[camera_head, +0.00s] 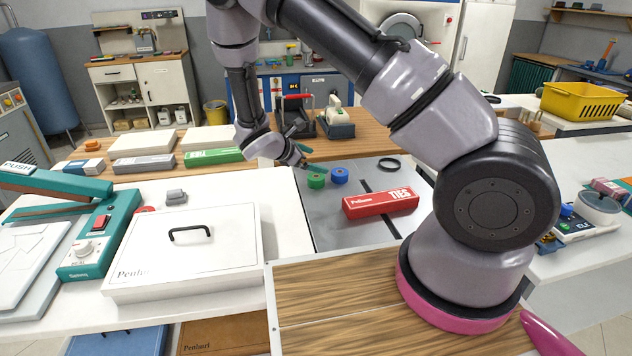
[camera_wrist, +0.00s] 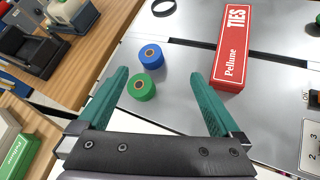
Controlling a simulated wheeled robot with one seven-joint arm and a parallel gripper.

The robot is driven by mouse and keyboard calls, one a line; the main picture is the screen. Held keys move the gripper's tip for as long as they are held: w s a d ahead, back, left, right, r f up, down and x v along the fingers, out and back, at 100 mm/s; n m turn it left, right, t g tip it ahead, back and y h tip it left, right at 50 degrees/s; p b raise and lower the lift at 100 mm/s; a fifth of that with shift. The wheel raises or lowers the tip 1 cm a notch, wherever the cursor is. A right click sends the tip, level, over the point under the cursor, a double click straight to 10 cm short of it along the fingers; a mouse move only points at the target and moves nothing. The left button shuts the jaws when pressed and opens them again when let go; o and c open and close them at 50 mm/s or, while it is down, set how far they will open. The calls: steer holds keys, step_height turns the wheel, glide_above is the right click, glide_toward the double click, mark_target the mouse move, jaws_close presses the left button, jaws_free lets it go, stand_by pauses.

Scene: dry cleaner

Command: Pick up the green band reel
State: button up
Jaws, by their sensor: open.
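The green band reel (camera_head: 316,181) lies on a grey metal plate, just left of a blue reel (camera_head: 339,175). In the wrist view the green reel (camera_wrist: 141,88) shows between my two fingers, closer to the left finger, with the blue reel (camera_wrist: 152,56) beyond it. My gripper (camera_wrist: 164,82) is open and empty, its teal fingers spread wide. In the head view my gripper (camera_head: 309,163) is near the reels, partly hidden by my wrist; I cannot tell its exact height above the plate.
A red TIES box (camera_head: 380,202) lies right of the reels on the metal plate (camera_head: 336,225). A black ring (camera_head: 389,164) lies behind it. A white lidded box (camera_head: 185,256) stands at the left. Dark holders (camera_head: 336,124) stand behind the plate.

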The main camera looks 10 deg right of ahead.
mark_target(313, 178)
steer(key=a+f+n+t, duration=0.1)
steer(key=f+n, duration=0.1)
steer(key=f, duration=0.1)
steer(key=w+a+f+n+t, duration=0.1)
steer(key=a+f+n, duration=0.1)
steer(key=f, duration=0.1)
steer(key=a+f+n+t, duration=0.1)
steer(key=f+n, duration=0.2)
steer(key=shift+w+a+t, duration=0.2)
steer(key=shift+a+t, duration=0.05)
steer(key=shift+t, duration=0.15)
steer(key=shift+w+f, duration=0.15)
steer(key=shift+f, duration=0.05)
steer(key=shift+n, duration=0.3)
steer(key=x, duration=0.5)
steer(key=shift+w+a+f, duration=0.1)
steer(key=shift+w, duration=0.05)
steer(key=shift+y, duration=0.3)
steer(key=x, duration=0.5)
steer(key=shift+w+r, duration=0.2)
steer(key=shift+r, duration=0.05)
steer(key=shift+d, duration=0.2)
steer(key=c, duration=1.3)
